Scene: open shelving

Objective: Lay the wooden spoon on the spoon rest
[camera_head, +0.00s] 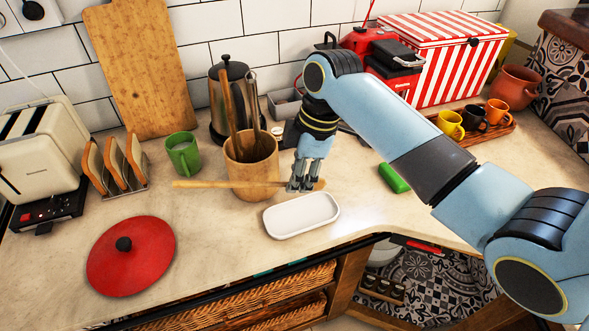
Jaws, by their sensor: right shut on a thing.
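The wooden spoon (225,184) is held level, its long handle reaching left across the front of a wooden utensil pot. My right gripper (302,185) is shut on the spoon near its right end, where the bowl partly shows. The spoon rest looks to be the white shallow oblong dish (302,215) on the counter, just in front of and below the gripper. The spoon is apart from the dish in the picture; its exact height is hard to tell. My left gripper is not in view.
The utensil pot (251,172) stands close behind the spoon. A green mug (183,154), a toast rack (120,172) and a red lid (131,257) are at left. A green block (394,178) lies right of the dish. The counter's front edge is close to the dish.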

